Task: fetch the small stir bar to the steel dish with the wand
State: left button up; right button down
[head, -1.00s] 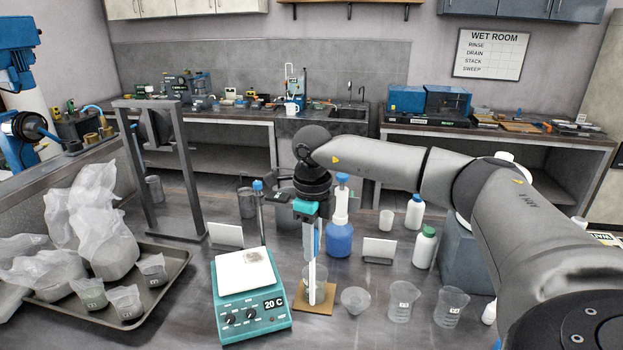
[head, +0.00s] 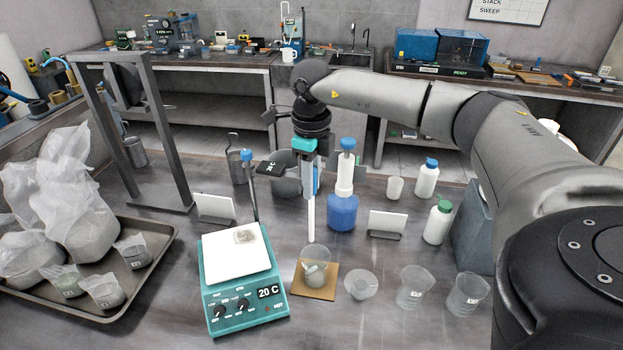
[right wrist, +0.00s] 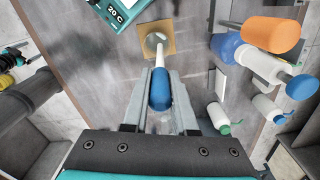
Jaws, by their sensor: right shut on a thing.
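My right gripper (head: 309,182) is shut on the wand, which hangs upright with its blue handle (right wrist: 160,88) between the fingers. The wand's white rod (head: 311,222) ends a little above a clear beaker (head: 316,262) on a tan square mat (head: 312,291). A small whitish piece (head: 314,272), possibly the stir bar, shows low in the beaker. I cannot tell whether anything clings to the wand's tip. I cannot make out a steel dish for certain. My left gripper is out of view.
A teal hotplate (head: 243,300) stands left of the beaker. A small clear cup (head: 361,284) and two beakers (head: 415,287) stand to its right. A tray (head: 150,262) of bags is at left.

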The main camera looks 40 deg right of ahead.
jog(key=shift+f+b, duration=1.2)
jog(key=shift+f, duration=0.4)
jog(key=shift+w+f+b, duration=0.1)
jog(key=shift+f+b, duration=2.45)
jog(key=shift+f, duration=1.45)
jog(key=shift+s, duration=0.45)
jog(key=shift+s+p, duration=0.35)
jog(key=shift+s, duration=0.1)
jog(key=shift+r, duration=0.1)
notch_tip(320, 180, up, 14)
jog(key=p, duration=1)
jog(key=shift+r+p, duration=0.2)
jog(key=shift+p, duration=0.2)
